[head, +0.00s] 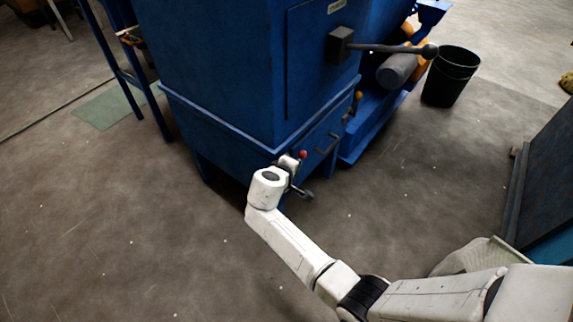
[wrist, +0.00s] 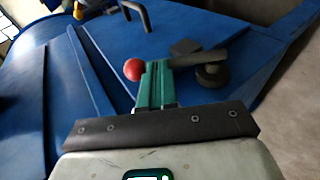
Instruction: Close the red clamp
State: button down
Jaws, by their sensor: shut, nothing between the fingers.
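The red clamp shows as a red ball knob (head: 303,154) low on the front corner of the blue machine. In the wrist view the red ball (wrist: 133,69) sits just left of my fingers. My gripper (wrist: 154,78) has its green fingers shut together with nothing between them. The fingers are beside the ball; I cannot tell whether they touch it. A dark bar with a round end (wrist: 212,74) lies just right of the fingertips. The rest of the clamp is largely hidden behind my gripper and wrist.
A black bin (head: 452,76) stands at the right. Grey floor lies open at the left.

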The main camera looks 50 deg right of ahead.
aim_at(305, 157)
jog(key=d+y+p, duration=0.1)
jog(key=y+p, duration=0.1)
jog(key=p, duration=0.1)
jog(key=d+y+p, duration=0.2)
jog(key=p, duration=0.1)
jog(key=shift+w+d+m+y, duration=0.1)
jog(key=shift+m+y, duration=0.2)
jog(key=d+f+y+p, duration=0.1)
jog(key=d+f+y, duration=0.1)
jog(key=shift+f+g+y, duration=0.15)
jog(key=shift+g+y, duration=0.15)
jog(key=shift+f, duration=0.1)
jog(key=shift+r+p, duration=0.45)
jog(key=shift+p, duration=0.1)
jog(key=d+p+v, duration=0.1)
jog(key=p+v, duration=0.5)
jog(key=v, duration=0.7)
jog(key=shift+d+r, duration=0.3)
